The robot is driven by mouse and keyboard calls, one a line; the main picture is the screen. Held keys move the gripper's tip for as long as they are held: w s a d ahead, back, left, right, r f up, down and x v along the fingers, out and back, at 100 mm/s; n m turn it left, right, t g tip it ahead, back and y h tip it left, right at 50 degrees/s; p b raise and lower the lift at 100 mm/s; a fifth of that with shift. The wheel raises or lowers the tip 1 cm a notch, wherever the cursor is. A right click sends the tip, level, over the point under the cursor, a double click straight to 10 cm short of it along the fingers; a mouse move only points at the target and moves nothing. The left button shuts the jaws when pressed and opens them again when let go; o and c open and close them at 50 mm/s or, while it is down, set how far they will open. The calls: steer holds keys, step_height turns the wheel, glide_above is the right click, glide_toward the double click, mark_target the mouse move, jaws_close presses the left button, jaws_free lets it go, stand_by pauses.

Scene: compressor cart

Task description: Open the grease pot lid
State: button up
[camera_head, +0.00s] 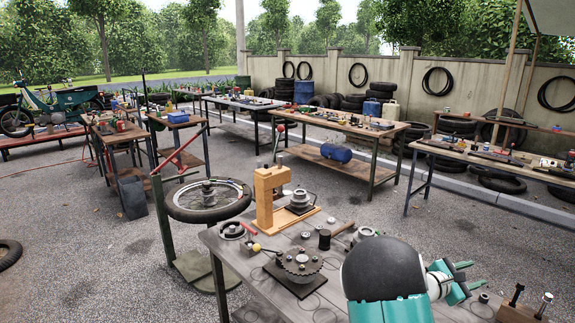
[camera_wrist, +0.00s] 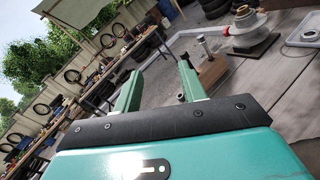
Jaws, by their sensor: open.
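I cannot tell for certain which object is the grease pot. A small dark cylindrical pot (camera_head: 324,239) stands on the near workbench (camera_head: 232,258), left of my arm, and its top looks covered. My gripper (camera_head: 474,276) is over the right part of this bench, its fingers pointing right, away from that pot. In the wrist view my gripper (camera_wrist: 160,74) shows two teal fingers apart with nothing between them. My arm's dark rounded link hides part of the bench.
A yellow press (camera_head: 268,198) and a toothed disc (camera_head: 298,264) stand on the bench. A wooden block with upright bolts is at its right end (camera_head: 520,312) and near my fingertips in the wrist view (camera_wrist: 210,72). A wheel on a stand (camera_head: 207,213) is to the left.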

steer(key=s+a+r+m+y, duration=0.3)
steer(key=s+a+m+y, duration=0.2)
steer(key=a, duration=0.8)
steer(key=s+a+r+m+t+y, duration=0.1)
steer(key=s+a+r+m+y, duration=0.3)
steer(key=s+a, duration=0.8)
steer(key=s+a+r+m+t+y, duration=0.1)
steer(key=s+a+r+m+y, duration=0.2)
steer(key=a, duration=1.1)
steer(key=s+m+y, duration=0.3)
steer(key=s+y, duration=0.2)
steer(key=s, duration=0.1)
steer(key=shift+r+m, duration=0.2)
steer(key=shift+m, duration=0.1)
